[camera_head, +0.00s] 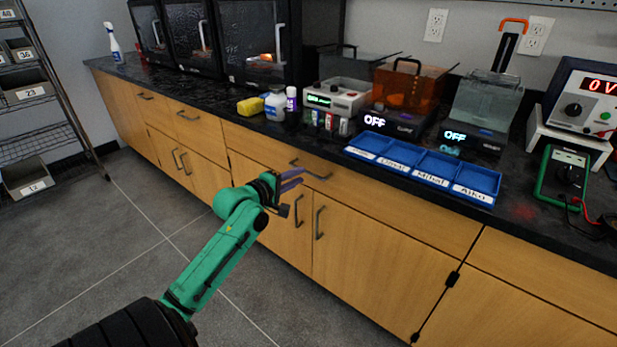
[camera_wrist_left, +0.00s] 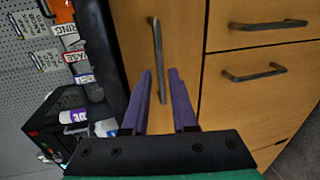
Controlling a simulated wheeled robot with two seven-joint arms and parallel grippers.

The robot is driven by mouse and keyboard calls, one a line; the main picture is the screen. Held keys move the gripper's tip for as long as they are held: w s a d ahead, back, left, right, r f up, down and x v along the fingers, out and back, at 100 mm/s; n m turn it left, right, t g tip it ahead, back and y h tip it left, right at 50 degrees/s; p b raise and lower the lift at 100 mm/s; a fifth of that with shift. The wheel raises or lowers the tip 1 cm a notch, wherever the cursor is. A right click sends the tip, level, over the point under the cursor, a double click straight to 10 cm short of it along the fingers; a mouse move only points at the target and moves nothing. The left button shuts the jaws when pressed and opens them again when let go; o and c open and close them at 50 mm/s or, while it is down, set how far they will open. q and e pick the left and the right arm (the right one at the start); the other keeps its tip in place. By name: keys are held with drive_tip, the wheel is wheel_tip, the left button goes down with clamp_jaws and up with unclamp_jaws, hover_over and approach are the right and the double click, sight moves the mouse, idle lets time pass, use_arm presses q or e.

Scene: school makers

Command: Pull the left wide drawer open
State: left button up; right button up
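The left wide drawer (camera_head: 395,209) is a light wood front under the dark counter and looks shut, flush with the cabinet. Its dark bar handle (camera_head: 318,176) also shows in the left wrist view (camera_wrist_left: 156,50). My left gripper (camera_head: 300,177), with purple fingers, is in front of the drawer at the handle's left end. In the left wrist view its fingers are open and apart, and the handle lies in the gap between them in the picture. I cannot tell whether they touch it. My right gripper is not in view.
Cabinet door handles (camera_head: 298,211) sit just below the drawer. The counter (camera_head: 330,150) above holds blue labelled trays (camera_head: 420,172), bottles, a yellow sponge (camera_head: 250,105) and several machines. The grey floor (camera_head: 110,250) in front of the cabinets is clear. A shelf rack (camera_head: 45,145) stands far left.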

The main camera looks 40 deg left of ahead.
sight(307, 171)
use_arm(q)
drive_tip(key=x, duration=0.5)
drive_tip(key=shift+b, duration=0.4)
clamp_jaws()
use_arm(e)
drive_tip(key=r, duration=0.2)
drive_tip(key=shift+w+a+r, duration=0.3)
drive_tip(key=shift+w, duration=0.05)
use_arm(q)
drive_tip(key=shift+f, duration=0.1)
